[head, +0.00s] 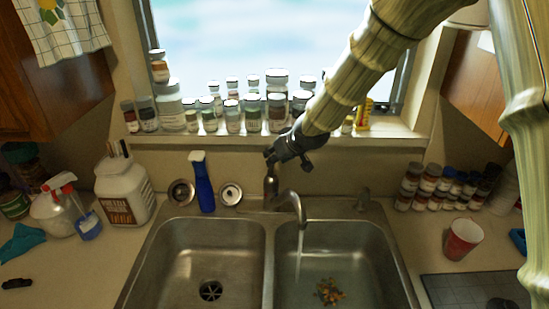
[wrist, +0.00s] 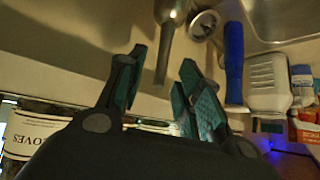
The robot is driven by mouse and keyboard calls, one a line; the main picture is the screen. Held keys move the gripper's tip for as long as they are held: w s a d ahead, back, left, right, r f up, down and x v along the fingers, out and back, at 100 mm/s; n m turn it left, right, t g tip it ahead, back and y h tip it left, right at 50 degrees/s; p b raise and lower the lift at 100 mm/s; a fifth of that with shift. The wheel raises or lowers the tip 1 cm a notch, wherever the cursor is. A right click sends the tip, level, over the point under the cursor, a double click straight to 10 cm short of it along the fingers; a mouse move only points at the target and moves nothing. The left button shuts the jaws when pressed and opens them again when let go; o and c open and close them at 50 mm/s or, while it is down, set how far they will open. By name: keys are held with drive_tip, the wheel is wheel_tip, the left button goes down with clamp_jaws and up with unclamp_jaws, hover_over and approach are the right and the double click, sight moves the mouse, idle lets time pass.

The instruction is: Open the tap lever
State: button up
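The metal tap (head: 294,202) stands behind the double sink, its spout over the right basin. A thin pale stream, seemingly water, hangs below the spout. Its upright lever (head: 270,186) stands at the back; in the wrist view the lever (wrist: 166,48) reaches down between my fingertips. My gripper (head: 287,161) is just above and behind the tap, in front of the window sill. In the wrist view my gripper (wrist: 163,60) is open, with teal finger pads on either side of the lever. I see gaps beside it; contact is not clear.
Jars (head: 254,113) crowd the sill behind my gripper. More jars (head: 428,186) and a red cup (head: 462,239) stand at right. The left basin (head: 207,265) is empty; the right basin holds scraps (head: 329,291).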

drive_tip(key=v, duration=0.9)
drive_tip(key=shift+d, duration=0.15)
drive_tip(key=shift+s+r, duration=0.1)
drive_tip(key=shift+r, duration=0.05)
